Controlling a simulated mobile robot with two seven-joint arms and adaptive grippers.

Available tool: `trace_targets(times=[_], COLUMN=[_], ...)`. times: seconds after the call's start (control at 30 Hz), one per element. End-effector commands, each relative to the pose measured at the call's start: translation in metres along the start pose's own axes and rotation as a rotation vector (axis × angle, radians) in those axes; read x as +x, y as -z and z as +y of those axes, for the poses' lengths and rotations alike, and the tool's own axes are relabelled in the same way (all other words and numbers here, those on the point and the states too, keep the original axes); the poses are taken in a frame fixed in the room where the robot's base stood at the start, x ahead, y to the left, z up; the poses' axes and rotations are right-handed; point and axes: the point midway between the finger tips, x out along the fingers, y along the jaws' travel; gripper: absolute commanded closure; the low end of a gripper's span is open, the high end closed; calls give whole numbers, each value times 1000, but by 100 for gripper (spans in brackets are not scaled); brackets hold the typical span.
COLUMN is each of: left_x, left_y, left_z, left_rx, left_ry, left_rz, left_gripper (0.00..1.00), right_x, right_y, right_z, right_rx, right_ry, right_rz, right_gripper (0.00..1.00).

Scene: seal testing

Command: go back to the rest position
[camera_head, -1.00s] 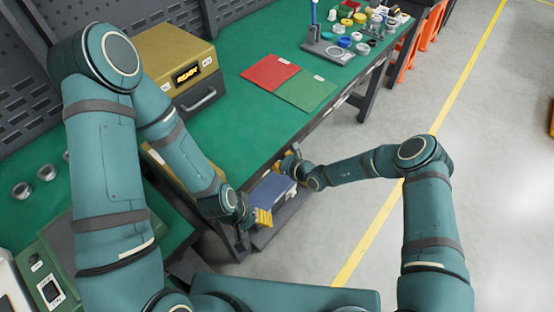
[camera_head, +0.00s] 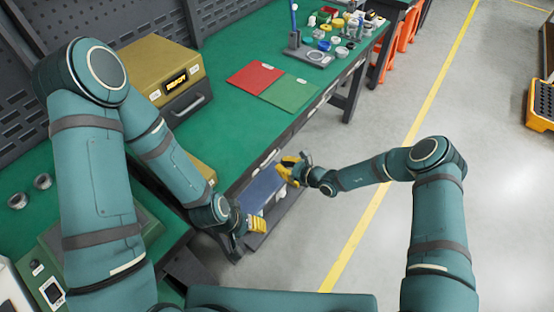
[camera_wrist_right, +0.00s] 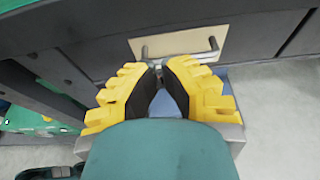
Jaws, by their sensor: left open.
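My left gripper (camera_head: 258,226) hangs low at the front edge of the green workbench (camera_head: 215,130), with its yellow fingers to the right. It is open, and I see nothing held in it. My right gripper (camera_head: 286,168) is beyond it, just off the bench's front side, with its yellow fingers towards the bench. A pale drawer front with a metal handle (camera_wrist_right: 180,46) shows beyond the fingertips.
A blue surface (camera_head: 262,190) lies below the bench edge, near both grippers. A yellow box (camera_head: 160,65), a red mat (camera_head: 255,77) and a green mat (camera_head: 290,92) are on the bench. Small parts (camera_head: 340,30) stand at its far end. Open floor (camera_head: 400,240) lies to the right.

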Motion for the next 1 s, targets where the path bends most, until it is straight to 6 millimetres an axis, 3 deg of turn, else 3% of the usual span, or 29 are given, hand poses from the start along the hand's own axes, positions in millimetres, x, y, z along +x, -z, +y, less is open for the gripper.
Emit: trace_targets(times=[0.3, 0.37, 0.47, 0.57, 0.7, 0.83, 1.0], left_x=[0, 0, 0, 0, 0, 0, 0], left_y=[0, 0, 0, 0, 0, 0, 0], left_z=[0, 0, 0, 0, 0, 0, 0], left_rx=[-1, -1, -1, 0, 0, 0, 0], left_ry=[0, 0, 0, 0, 0, 0, 0], left_rz=[1, 1, 1, 1, 1, 1, 1], left_gripper=[43, 43, 43, 43, 43, 43, 43], right_x=[-3, -5, -16, -40, -89, -139, -195], right_y=[0, 1, 5, 17, 38, 51, 53], right_z=[2, 11, 40, 79, 122, 141, 148], right_rx=[-10, -36, -131, -288, -561, -835, -1217], right_ry=[-13, -47, -161, -326, -549, -711, -854], right_rz=[7, 27, 97, 208, 370, 488, 580], right_gripper=[100, 100, 100, 100, 100, 100, 100])
